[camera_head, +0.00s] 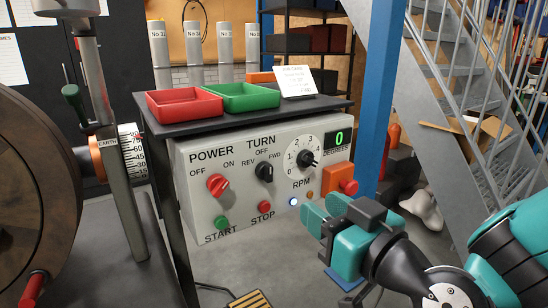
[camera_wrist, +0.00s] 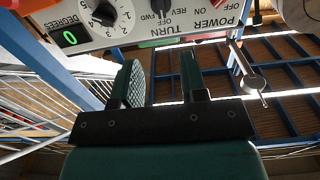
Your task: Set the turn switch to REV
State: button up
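The turn switch (camera_head: 264,172) is a black knob on the grey control panel (camera_head: 190,160), labelled REV at left, OFF above and FWD at right. Its pointer is too small to read with certainty. In the wrist view the switch (camera_wrist: 161,5) is upside down at the top edge and partly cut off. My gripper (camera_head: 324,212) is below and right of the switch, apart from the panel. In the wrist view my gripper (camera_wrist: 160,82) has its two green fingers spread with a clear, empty gap between them.
A red power knob (camera_head: 218,185) is left of the switch, and the RPM dial (camera_head: 306,158) is right. Green start (camera_head: 222,222) and red stop (camera_head: 264,206) buttons sit below. A red button (camera_head: 348,187) juts out at right. A blue post (camera_head: 380,90) stands behind.

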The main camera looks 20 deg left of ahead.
aim_at(270, 173)
jog(key=p+x, duration=0.6)
jog(key=x, duration=0.5)
jog(key=shift+w+a, duration=0.2)
jog(key=shift+a, duration=0.15)
jog(key=shift+p+x, duration=0.35)
jog(key=shift+x, duration=0.4)
grip_shut()
